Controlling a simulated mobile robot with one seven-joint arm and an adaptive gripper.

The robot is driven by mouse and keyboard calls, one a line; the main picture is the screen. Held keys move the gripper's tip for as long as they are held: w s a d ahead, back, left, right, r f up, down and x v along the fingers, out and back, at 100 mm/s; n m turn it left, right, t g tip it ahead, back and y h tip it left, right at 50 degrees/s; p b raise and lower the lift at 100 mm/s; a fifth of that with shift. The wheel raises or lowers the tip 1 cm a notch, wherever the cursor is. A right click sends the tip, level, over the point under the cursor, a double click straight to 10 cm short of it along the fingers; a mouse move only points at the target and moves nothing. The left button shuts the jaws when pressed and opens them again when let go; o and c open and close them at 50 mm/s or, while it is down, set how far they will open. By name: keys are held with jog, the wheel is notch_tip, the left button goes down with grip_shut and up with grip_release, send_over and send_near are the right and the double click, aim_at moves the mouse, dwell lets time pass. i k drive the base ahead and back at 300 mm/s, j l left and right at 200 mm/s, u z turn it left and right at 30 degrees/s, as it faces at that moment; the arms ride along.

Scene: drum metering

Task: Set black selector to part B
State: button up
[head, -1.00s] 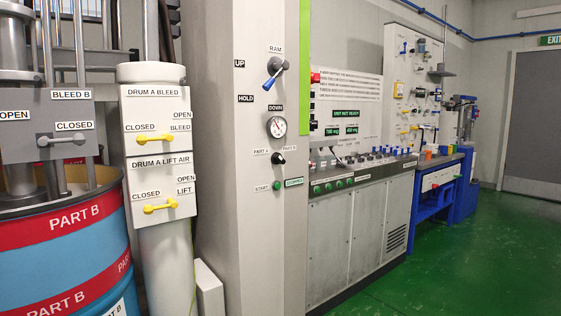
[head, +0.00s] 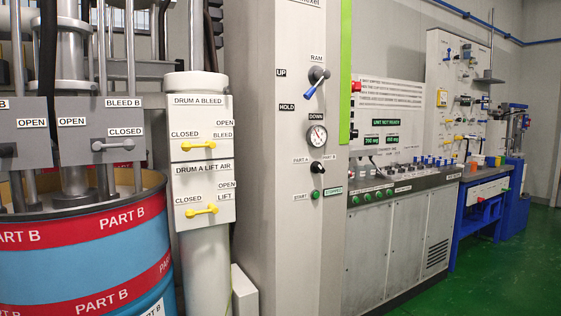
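The black selector (head: 317,168) is a small knob on the grey column's front panel, between the pressure gauge and the green start button. A PART A label is at its upper left and a PART B label at its upper right. The knob is too small to tell which label it points at. My gripper is not in view, and nothing is touching the selector.
Above the selector are a gauge (head: 317,136) and a blue-handled RAM lever (head: 316,83). Below is a green start button (head: 315,194). Left stand a white post with yellow valve handles and a PART B drum (head: 80,260). Green floor (head: 470,285) is clear at right.

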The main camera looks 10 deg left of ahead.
aim_at(317, 167)
jog(key=i+l, duration=0.1)
jog(key=i, duration=0.5)
jog(key=i+l, duration=0.1)
jog(key=i, duration=0.5)
